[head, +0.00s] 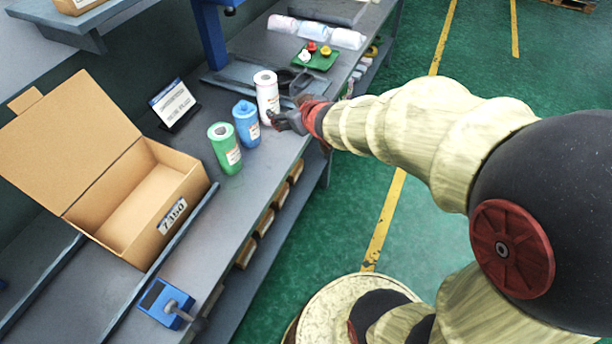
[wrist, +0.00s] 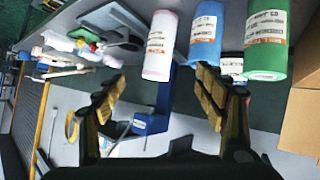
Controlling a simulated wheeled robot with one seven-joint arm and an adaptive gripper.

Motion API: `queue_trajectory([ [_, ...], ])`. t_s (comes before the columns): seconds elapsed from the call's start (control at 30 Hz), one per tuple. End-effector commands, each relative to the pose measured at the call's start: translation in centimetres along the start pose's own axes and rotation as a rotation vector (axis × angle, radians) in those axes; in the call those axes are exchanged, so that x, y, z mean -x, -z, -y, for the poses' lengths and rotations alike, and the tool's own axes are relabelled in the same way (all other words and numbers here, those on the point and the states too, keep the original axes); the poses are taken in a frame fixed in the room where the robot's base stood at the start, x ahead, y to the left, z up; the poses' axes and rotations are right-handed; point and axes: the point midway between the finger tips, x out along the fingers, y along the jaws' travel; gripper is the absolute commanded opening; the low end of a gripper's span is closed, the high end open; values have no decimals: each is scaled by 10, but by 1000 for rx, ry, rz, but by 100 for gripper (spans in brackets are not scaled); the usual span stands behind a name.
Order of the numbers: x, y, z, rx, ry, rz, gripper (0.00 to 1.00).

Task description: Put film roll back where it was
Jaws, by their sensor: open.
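Three film rolls stand upright in a row on the grey workbench: a white one (head: 267,95), a blue one (head: 246,127) and a green one (head: 226,155). My gripper (head: 283,120) is open and empty, close beside the white roll on the bench's aisle side. In the wrist view the scene is turned over. The white roll (wrist: 161,45) appears between and beyond the open fingers (wrist: 162,76), with the blue roll (wrist: 205,38) and the green roll (wrist: 267,42) to its right. I cannot tell whether a finger touches the white roll.
An open cardboard box (head: 150,200) marked 7350 stands left of the rolls, with a small sign (head: 174,105) behind them. A blue device (head: 165,304) is at the near end. A green tray (head: 315,58) and wrapped bundles (head: 315,31) lie farther back.

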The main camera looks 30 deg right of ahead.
Motion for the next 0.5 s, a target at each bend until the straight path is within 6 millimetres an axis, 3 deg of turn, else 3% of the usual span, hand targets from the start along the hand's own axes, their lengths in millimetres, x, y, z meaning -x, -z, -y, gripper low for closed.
queue_trajectory([
  [0.03, 23, 6, -3, -11, -38, 30, 71],
  [0.17, 84, -4, 0, -63, -95, 155, 71],
  [0.3, 153, -29, 25, -127, -72, 296, 71],
  [0.5, 230, -67, 73, -176, 45, 452, 71],
])
